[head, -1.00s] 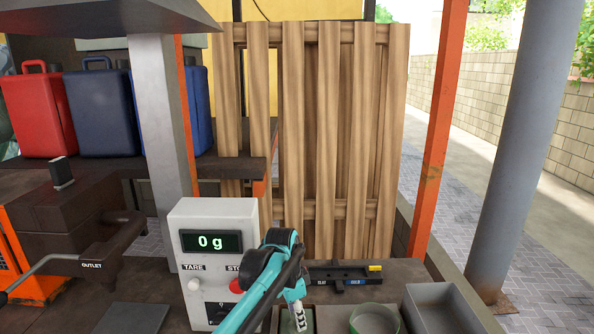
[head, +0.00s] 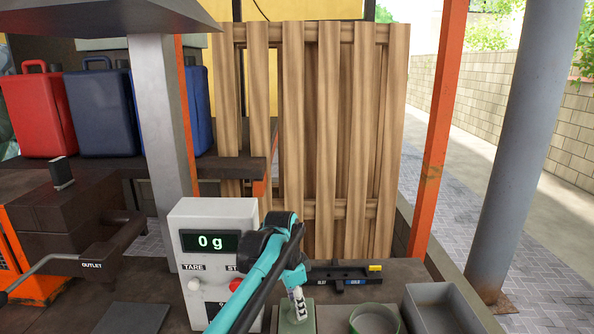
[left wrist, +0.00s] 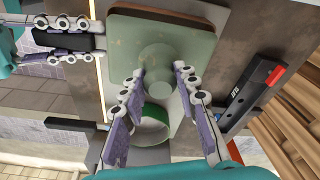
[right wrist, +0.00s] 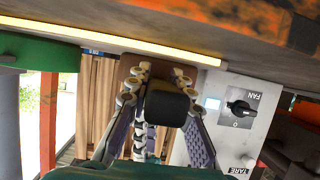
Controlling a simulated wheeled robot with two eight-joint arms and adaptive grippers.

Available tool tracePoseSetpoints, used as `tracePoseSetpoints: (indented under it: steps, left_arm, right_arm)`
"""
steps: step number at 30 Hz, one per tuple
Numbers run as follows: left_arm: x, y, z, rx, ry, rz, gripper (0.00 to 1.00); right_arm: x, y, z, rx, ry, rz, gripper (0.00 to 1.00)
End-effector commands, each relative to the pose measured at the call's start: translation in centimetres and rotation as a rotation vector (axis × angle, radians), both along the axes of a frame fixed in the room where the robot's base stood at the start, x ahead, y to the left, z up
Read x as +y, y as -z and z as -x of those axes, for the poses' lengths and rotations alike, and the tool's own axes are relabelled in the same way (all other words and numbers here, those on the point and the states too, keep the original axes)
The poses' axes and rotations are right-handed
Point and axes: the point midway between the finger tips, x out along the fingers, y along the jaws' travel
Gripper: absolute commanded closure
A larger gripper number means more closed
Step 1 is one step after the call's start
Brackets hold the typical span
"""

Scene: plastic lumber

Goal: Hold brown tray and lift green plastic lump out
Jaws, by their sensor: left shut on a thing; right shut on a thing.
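The green plastic lump (left wrist: 140,38) is a pale green square slab with a round knob. My left gripper (left wrist: 161,72) has its fingers on both sides of the knob. In the head view the lump (head: 287,320) shows at the bottom, under my left gripper (head: 298,306). The brown tray (left wrist: 185,14) shows as a rim past the slab's edge; the slab hides most of it. My right gripper (right wrist: 158,84) is shut on the tray's black handle (right wrist: 168,104). I cannot tell how wide the gap between slab and tray is.
A scale box (head: 212,243) reading 0 g stands left of my left arm. A green round dish (head: 374,318), a grey bin (head: 440,306) and a black holder (head: 345,273) lie to the right. A wooden slatted panel (head: 325,130) stands behind.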

Motion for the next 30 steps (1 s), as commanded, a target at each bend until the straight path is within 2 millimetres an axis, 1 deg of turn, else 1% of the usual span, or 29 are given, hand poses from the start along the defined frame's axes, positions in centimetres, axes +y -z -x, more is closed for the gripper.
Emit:
tracePoseSetpoints:
  steps: [30]
  left_arm:
    - [0.0, -4.2, 0.0, 0.000, 0.000, 0.000, 1.00]
  right_arm:
    - [0.0, 0.0, 0.0, 0.001, 0.000, -0.001, 1.00]
